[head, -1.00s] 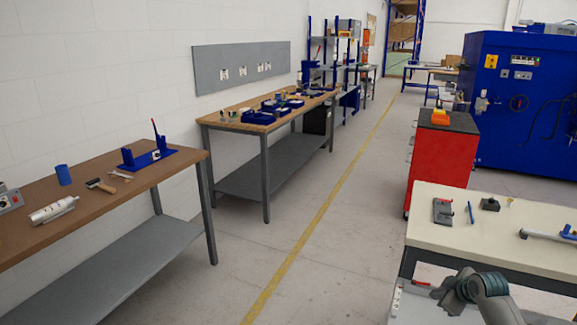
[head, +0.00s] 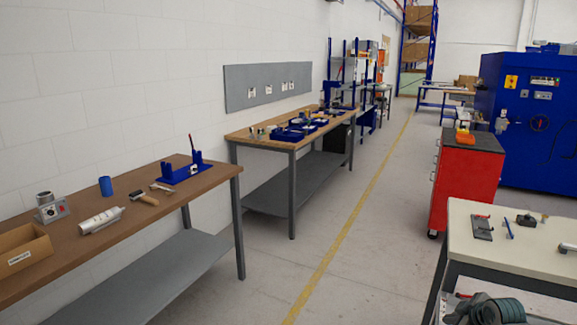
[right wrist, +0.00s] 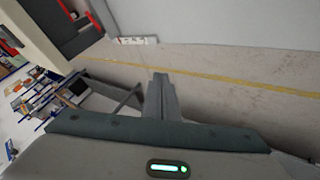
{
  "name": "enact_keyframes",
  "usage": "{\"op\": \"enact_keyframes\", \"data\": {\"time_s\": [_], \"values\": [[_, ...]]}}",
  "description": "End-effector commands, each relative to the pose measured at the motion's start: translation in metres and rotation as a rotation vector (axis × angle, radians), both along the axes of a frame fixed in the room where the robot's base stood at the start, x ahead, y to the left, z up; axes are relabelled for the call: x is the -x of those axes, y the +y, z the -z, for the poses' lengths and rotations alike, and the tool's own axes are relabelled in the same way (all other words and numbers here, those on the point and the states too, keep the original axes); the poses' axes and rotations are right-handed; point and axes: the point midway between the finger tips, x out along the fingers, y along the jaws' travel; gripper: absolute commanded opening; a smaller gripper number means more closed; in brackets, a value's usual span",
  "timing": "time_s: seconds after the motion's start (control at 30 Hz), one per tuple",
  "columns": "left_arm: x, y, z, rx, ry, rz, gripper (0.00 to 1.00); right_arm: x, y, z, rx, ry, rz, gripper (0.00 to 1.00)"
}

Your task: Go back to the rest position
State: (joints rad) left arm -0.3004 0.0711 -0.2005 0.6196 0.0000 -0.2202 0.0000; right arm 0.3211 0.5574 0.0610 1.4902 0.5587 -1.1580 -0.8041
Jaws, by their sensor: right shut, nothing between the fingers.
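My right gripper (right wrist: 161,82) shows in the right wrist view with its two fingers together and nothing between them. It is in the air, with the grey floor and the yellow line behind it. My left gripper is in neither view.
A brown workbench (head: 150,237) at the left holds a blue fixture (head: 182,171), a white cylinder and a cardboard box (head: 22,250). A second bench (head: 243,139) stands behind it. A red cabinet (head: 467,185) stands right. The floor aisle (head: 335,245) between is clear.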

Motion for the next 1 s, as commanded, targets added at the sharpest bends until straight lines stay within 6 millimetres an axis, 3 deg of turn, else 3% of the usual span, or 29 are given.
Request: {"op": "enact_keyframes", "data": {"time_s": [0.37,0.67,0.77,0.87,1.0], "values": [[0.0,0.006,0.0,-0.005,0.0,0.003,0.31,0.027,0.034,0.028,-0.014,0.045,0.0,0.0],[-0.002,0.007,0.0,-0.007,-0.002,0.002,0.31,0.076,0.085,0.066,-0.04,0.111,0.012,0.0],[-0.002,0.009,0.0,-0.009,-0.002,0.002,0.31,0.105,0.111,0.083,-0.056,0.144,0.022,0.0],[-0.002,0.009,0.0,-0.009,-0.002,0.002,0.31,0.146,0.145,0.101,-0.08,0.184,0.045,0.0],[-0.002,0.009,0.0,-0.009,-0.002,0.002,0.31,0.217,0.196,0.117,-0.126,0.242,0.102,0.0]]}}
